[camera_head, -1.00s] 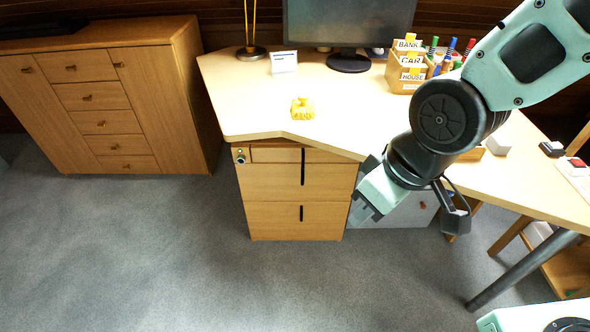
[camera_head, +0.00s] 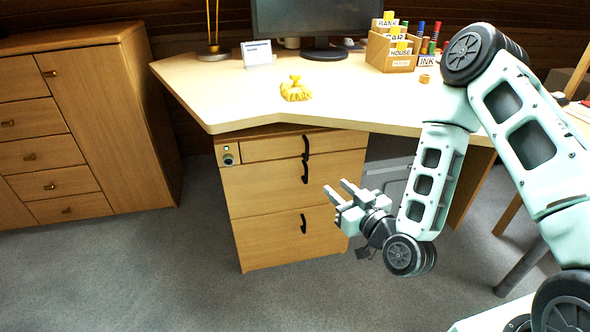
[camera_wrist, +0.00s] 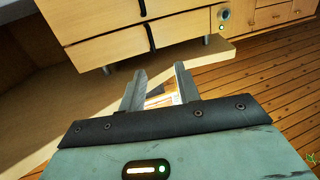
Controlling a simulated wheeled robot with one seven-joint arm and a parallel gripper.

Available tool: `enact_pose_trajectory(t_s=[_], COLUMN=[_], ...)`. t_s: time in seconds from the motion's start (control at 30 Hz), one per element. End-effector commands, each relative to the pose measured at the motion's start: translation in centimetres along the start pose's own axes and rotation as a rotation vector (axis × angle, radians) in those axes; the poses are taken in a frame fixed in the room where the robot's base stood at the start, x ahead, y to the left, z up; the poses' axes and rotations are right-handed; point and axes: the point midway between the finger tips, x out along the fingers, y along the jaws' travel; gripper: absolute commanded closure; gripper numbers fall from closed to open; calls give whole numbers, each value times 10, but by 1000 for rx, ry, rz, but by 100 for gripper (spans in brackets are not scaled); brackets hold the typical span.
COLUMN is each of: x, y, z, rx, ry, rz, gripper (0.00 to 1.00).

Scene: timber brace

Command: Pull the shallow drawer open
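The shallow drawer (camera_head: 272,148) is the thin top front of the wooden drawer unit under the desk, and it looks shut. Its dark upright handle (camera_head: 306,147) is near the right end. In the wrist view the unit appears upside down, with the shallow drawer (camera_wrist: 105,50) and its handle (camera_wrist: 150,36) beyond my fingertips. My gripper (camera_head: 336,191) is open and empty, in front of the unit's right side and lower than the shallow drawer. It also shows in the wrist view (camera_wrist: 160,76), fingers apart and not touching the handle.
A round lock with a green light (camera_head: 228,155) sits left of the shallow drawer. Two deeper drawers (camera_head: 270,186) lie below. The desktop (camera_head: 220,95) overhangs the unit, with a yellow object (camera_head: 296,90) on it. Carpet in front is clear. A cabinet (camera_head: 110,120) stands left.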

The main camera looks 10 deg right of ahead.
Motion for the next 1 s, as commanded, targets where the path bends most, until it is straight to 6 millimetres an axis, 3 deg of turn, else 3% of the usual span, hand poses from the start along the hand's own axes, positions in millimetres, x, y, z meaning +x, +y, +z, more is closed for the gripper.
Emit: enact_pose_trajectory(t_s=[0.03,0.27,1.0], x=[-3,-5,39], y=[6,14,19], z=[10,11,12], rx=[9,10,13], ry=[19,57,65], rz=[28,65,69], gripper=[67,67,67])
